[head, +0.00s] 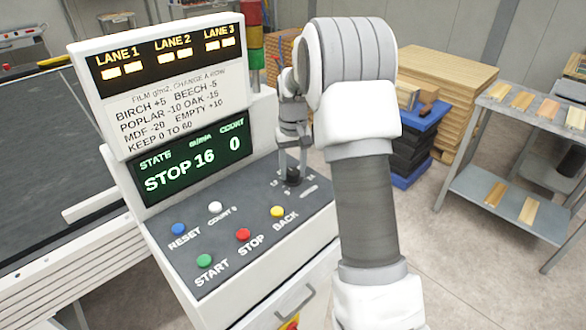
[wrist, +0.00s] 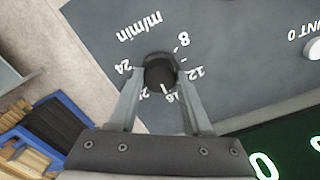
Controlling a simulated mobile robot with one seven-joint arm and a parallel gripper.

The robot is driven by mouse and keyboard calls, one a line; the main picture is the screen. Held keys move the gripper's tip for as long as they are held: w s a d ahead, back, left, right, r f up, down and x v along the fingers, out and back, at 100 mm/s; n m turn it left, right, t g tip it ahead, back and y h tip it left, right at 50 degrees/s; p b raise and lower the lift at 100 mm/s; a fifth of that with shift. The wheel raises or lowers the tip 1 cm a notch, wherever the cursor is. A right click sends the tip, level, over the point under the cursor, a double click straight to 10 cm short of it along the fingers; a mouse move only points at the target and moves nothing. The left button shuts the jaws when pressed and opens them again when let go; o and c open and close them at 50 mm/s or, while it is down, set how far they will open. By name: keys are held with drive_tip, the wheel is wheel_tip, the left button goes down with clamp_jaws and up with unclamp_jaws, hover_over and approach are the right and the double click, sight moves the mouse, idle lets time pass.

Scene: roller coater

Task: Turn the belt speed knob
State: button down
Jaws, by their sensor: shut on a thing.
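The belt speed knob is a small black round knob (wrist: 160,73) in the middle of the wrist view; in the head view it shows as a dark piece (head: 293,178) at the panel's back right. My gripper (wrist: 159,80) points down at the panel with one finger on each side of the knob, shut on it. It also shows in the head view (head: 291,166). Scale marks 8, 12, 16 and 24 ring the knob, with "m/min" beside it. A white mark on the knob seems to face 16. The display (head: 190,168) reads STOP, 16 and count 0.
Blue reset (head: 179,229), white count (head: 215,207), green start (head: 204,261), red stop (head: 243,235) and yellow back (head: 277,211) buttons lie on the panel. A lane sign (head: 160,80) stands above. Boards (head: 450,85) and a shelf cart (head: 510,180) stand right.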

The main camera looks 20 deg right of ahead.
sight(293, 171)
drive_tip(key=shift+c, duration=1.7)
unclamp_jaws()
wheel_tip(293, 171, up, 18)
drive_tip(key=shift+f, duration=0.25)
drive_tip(key=s+a+r+t, duration=0.2)
drive_tip(key=s+a+r, duration=0.25)
drive_tip(key=s, duration=0.35)
drive_tip(key=s+a+f+t, duration=0.1)
drive_tip(key=s+a+f, duration=0.1)
drive_tip(key=s, duration=0.9)
drive_tip(key=s+a+f+n+t, duration=0.1)
drive_tip(key=s+a+f+t, duration=0.1)
drive_tip(key=s, duration=0.9)
drive_tip(key=shift+s+a+f+n+t, duration=0.15)
drive_tip(key=shift+a+f+n+t, duration=0.25)
drive_tip(key=shift+a, duration=0.75)
